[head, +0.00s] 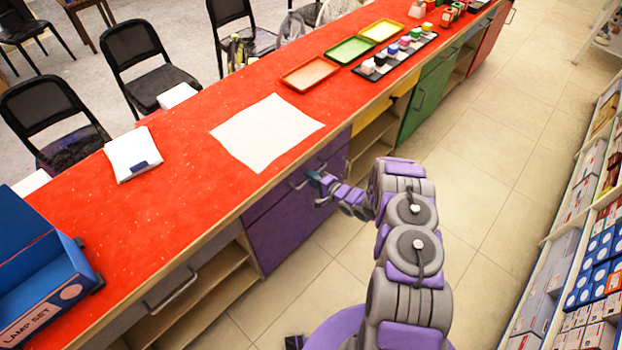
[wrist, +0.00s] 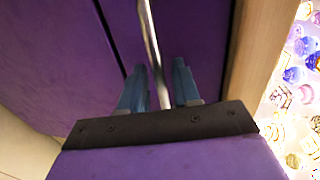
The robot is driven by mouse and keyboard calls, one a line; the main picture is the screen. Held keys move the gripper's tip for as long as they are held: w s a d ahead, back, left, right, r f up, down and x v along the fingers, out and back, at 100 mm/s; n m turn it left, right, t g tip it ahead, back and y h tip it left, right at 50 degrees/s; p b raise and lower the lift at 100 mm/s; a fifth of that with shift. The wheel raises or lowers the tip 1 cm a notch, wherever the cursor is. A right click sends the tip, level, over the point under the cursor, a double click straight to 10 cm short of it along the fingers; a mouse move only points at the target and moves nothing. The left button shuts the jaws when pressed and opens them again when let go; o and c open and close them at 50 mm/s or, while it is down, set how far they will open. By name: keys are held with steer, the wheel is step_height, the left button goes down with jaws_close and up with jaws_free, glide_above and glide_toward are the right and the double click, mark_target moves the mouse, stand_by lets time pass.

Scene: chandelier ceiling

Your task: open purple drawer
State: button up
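The purple drawer (head: 268,203) is the upper panel of a purple unit under the red counter and looks closed, its front flush. Its metal bar handle (wrist: 149,30) runs between my fingers in the wrist view. My gripper (head: 318,180) is at the drawer front, by the handle. In the wrist view its two blue fingers (wrist: 158,72) stand apart, one on each side of the bar, with a narrow gap visible beside it. Firm contact with the bar cannot be made out. The purple drawer front (wrist: 196,35) fills the area behind the fingers.
The red counter (head: 180,195) overhangs the drawer; its wooden edge (wrist: 262,50) is close on the right in the wrist view. Below the drawer is a larger purple panel (head: 290,232). Tiled floor (head: 480,170) is clear in front. Stocked shelves (head: 590,230) stand at right.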

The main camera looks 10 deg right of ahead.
steer(key=shift+w+a, duration=0.15)
steer(key=shift+d, duration=0.45)
steer(key=shift+c, duration=1.4)
steer(key=shift+a, duration=0.2)
steer(key=shift+c, duration=1.4)
steer(key=shift+a, duration=0.1)
jaws_close()
steer(key=shift+f, duration=0.1)
